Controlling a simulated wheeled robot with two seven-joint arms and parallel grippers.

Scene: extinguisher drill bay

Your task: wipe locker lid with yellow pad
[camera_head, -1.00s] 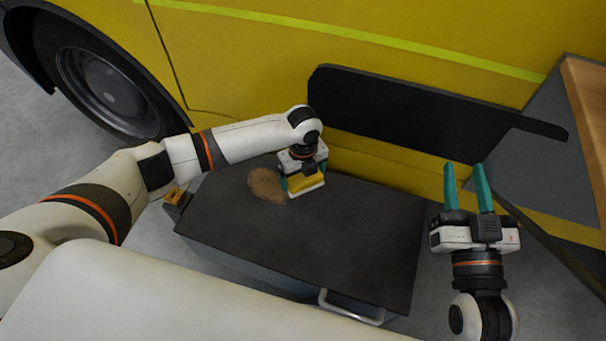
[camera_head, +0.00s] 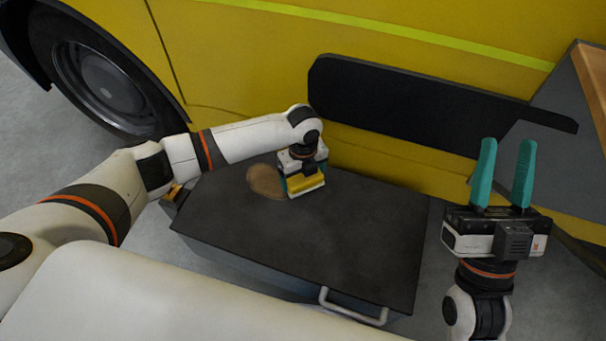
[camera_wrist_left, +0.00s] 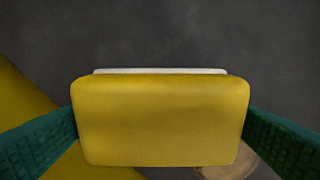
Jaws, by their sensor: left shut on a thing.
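The dark grey locker lid (camera_head: 330,245) lies flat in front of the yellow vehicle. A brown smudge (camera_head: 264,181) marks its far left part; the smudge's edge also shows at the bottom of the left wrist view (camera_wrist_left: 228,172). My left gripper (camera_head: 303,184) is shut on the yellow pad (camera_head: 307,184), which has a white underside, beside the smudge on its right. In the left wrist view the pad (camera_wrist_left: 160,120) sits between the two green fingers. I cannot tell whether it touches the lid. My right gripper (camera_head: 503,175) is open and empty, right of the locker.
The yellow vehicle (camera_head: 240,60) with a black panel (camera_head: 420,105) stands behind the locker. A wheel (camera_head: 95,75) is at the far left. A metal handle (camera_head: 352,308) is on the locker's front. A small orange-yellow object (camera_head: 177,194) is at the locker's left end.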

